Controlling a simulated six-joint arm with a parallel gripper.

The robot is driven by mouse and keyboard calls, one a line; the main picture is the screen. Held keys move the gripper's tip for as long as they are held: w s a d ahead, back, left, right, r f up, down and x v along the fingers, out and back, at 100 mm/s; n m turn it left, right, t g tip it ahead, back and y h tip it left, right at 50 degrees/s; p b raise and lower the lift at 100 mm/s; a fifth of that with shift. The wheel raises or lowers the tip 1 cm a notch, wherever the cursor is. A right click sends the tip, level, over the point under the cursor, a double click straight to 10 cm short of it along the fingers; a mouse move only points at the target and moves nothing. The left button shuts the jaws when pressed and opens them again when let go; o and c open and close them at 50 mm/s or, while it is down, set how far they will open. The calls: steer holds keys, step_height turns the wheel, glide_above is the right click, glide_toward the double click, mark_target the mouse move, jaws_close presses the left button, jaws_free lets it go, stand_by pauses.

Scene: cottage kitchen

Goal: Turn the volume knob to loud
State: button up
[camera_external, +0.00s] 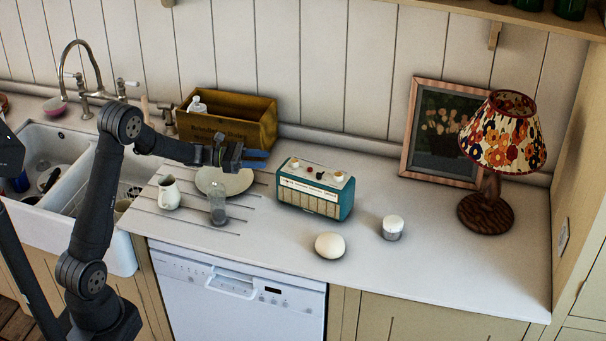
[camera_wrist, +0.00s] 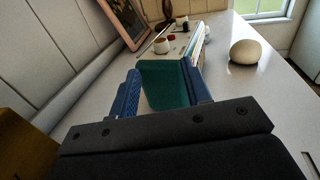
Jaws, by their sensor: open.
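A teal and cream radio (camera_external: 315,190) stands on the counter, with knobs on its top. In the external view, a pale knob (camera_external: 337,176) sits at the right of the top and another pale knob (camera_external: 295,163) at the left. Which is the volume knob, and how it is turned, I cannot tell. My gripper (camera_external: 265,160) is open and empty, left of the radio and above the counter. In the wrist view, the teal side of the radio (camera_wrist: 163,84) shows between my blue fingers, and a knob (camera_wrist: 161,46) shows beyond its top edge.
A yellow wooden crate (camera_external: 228,118) stands behind my gripper. A plate (camera_external: 240,182), a glass (camera_external: 217,208) and a white jug (camera_external: 168,192) are left of the radio. A round white object (camera_external: 329,245) and a lidded jar (camera_external: 392,227) lie in front and right. A lamp (camera_external: 486,213) and picture (camera_external: 408,150) stand further right.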

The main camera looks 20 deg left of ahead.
mark_target(290, 165)
steer(key=x, duration=1)
steer(key=shift+c, duration=0.2)
steer(key=shift+a, duration=0.1)
steer(key=c, duration=0.9)
